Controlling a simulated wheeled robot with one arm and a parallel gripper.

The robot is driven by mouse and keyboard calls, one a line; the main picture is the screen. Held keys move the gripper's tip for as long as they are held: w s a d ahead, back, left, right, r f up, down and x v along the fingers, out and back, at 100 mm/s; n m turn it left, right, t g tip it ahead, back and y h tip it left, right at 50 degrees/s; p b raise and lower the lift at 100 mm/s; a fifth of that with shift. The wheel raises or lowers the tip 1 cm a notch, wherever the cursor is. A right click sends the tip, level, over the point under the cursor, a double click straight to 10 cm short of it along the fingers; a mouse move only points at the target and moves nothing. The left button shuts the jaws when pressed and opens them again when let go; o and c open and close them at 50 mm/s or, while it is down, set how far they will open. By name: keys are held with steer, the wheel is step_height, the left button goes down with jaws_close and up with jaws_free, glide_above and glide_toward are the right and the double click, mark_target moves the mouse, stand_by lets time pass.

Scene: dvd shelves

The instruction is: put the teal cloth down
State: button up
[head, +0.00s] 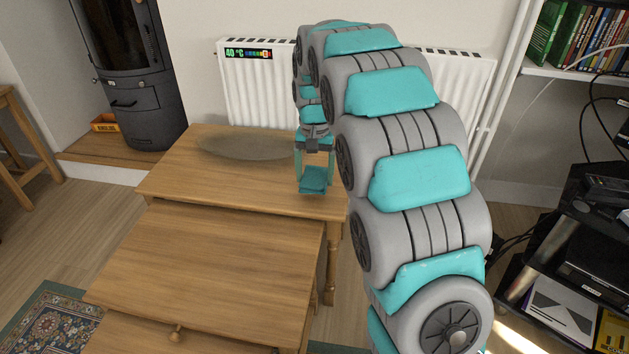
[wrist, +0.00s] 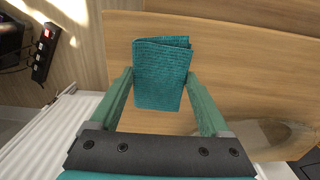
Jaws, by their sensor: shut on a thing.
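The teal cloth (wrist: 161,72) is a folded, roughly rectangular bundle between the two green fingers of my gripper (wrist: 160,80) in the wrist view. The fingers press on its two sides. In the head view the cloth (head: 313,184) hangs low at the fingertips, over the right part of the back wooden table top (head: 235,184). I cannot tell whether its underside touches the wood. My gripper (head: 314,176) points down, shut on the cloth.
A round greyish patch (head: 245,146) lies on the table's back part. A lower wooden table (head: 205,250) stands in front. A white radiator (head: 260,95) is behind, a black stove (head: 140,100) at back left, and a black shelf unit (head: 545,255) at right. The table's left part is clear.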

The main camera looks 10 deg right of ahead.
mark_target(315, 172)
steer(key=shift+w+d+f, duration=0.15)
steer(key=shift+w+f, duration=0.1)
steer(key=shift+w, duration=0.55)
step_height(315, 172, down, 2)
steer(key=shift+s+f, duration=0.15)
steer(key=shift+f, duration=0.45)
steer(key=shift+f, duration=0.1)
steer(key=o, duration=1.2)
steer(key=shift+c, duration=0.2)
